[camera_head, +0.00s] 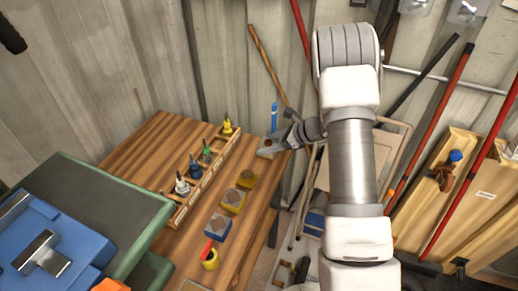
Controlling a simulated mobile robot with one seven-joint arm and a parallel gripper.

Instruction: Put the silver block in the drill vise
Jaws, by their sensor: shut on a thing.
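My gripper (268,147) is at the far right corner of the wooden table. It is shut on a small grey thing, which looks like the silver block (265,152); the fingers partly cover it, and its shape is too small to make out. I cannot tell whether it touches the table. A blue machine part with a silver T-shaped piece (40,254) is at the lower left, on or beside a dark green-edged surface. I cannot tell for certain whether this is the drill vise.
A wooden rack (206,178) with several small bottles or tools runs along the wooden table (150,145). Yellow and blue blocks (217,227) and a yellow, red-topped item (209,258) line its right side. Long-handled tools lean on the wall, with a wooden crate (487,195) at right.

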